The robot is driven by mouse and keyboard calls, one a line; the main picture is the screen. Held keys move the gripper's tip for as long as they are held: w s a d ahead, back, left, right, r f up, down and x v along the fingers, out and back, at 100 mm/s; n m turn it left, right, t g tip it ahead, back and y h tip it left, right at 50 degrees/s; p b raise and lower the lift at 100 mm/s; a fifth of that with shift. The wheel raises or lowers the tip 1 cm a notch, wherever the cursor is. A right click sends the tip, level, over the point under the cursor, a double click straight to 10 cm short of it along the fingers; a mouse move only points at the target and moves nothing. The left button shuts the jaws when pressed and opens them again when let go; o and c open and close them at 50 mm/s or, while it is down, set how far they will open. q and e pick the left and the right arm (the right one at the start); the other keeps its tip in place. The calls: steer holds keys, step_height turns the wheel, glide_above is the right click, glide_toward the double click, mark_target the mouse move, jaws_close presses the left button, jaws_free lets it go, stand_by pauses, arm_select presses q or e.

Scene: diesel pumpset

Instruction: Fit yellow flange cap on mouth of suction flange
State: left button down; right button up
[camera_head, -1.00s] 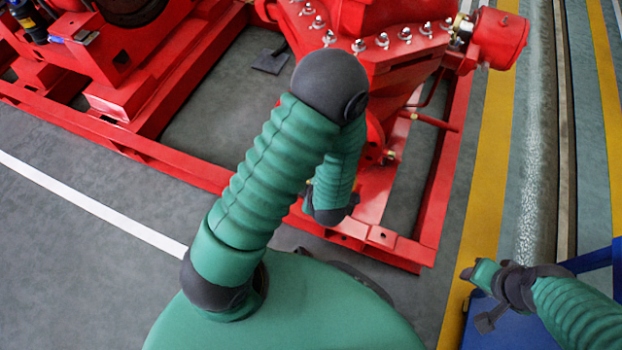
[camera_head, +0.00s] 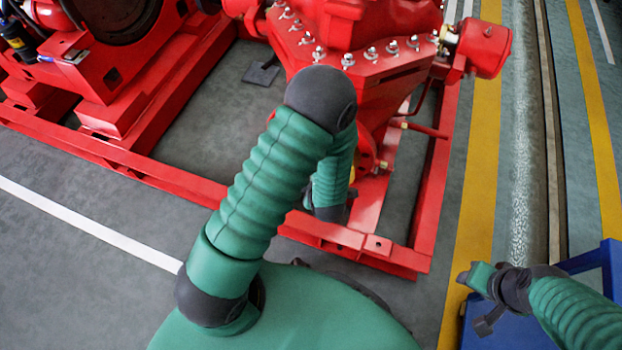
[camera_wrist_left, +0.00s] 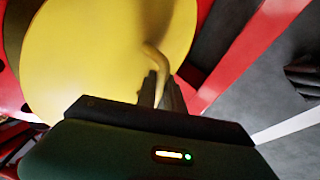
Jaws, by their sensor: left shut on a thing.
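The yellow flange cap (camera_wrist_left: 105,50) is a large round disc with a small curved handle, filling the upper left of the left wrist view. My left gripper (camera_wrist_left: 164,88) is shut on that handle. In the head view my left arm hides most of the cap; only a sliver of yellow shows beside the forearm. The red suction flange (camera_head: 366,152) shows partly behind my left arm. In the wrist view a red rim with dark holes (camera_wrist_left: 8,85) shows past the cap's left edge. I cannot tell whether cap and flange touch. My right gripper (camera_head: 472,277) is at the right, its jaws unclear.
The red pumpset's base frame (camera_head: 392,254) runs along the floor close in front of me. A red pipe stub (camera_head: 425,130) juts out right of the flange. A blue stand (camera_head: 590,262) is beside my right arm. Grey floor (camera_head: 70,280) is clear at left.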

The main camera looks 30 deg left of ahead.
stand_by(0.3)
arm_select(q)
steer(key=shift+r+b, duration=0.1)
steer(key=shift+b, duration=0.3)
steer(key=shift+t, duration=0.3)
steer(key=shift+w+a+p, duration=0.15)
steer(key=shift+w+a, duration=0.05)
steer(key=shift+w, duration=0.75)
steer(key=shift+w+a+p, duration=0.1)
steer(key=shift+w+a, duration=0.15)
steer(key=shift+w, duration=0.7)
steer(key=shift+w+a+p, duration=0.15)
steer(key=shift+w+a, duration=0.05)
steer(key=shift+w, duration=0.75)
steer(key=c, duration=1.1)
jaws_free()
steer(key=shift+c, duration=0.2)
steer(key=shift+o, duration=1)
steer(key=shift+r, duration=0.15)
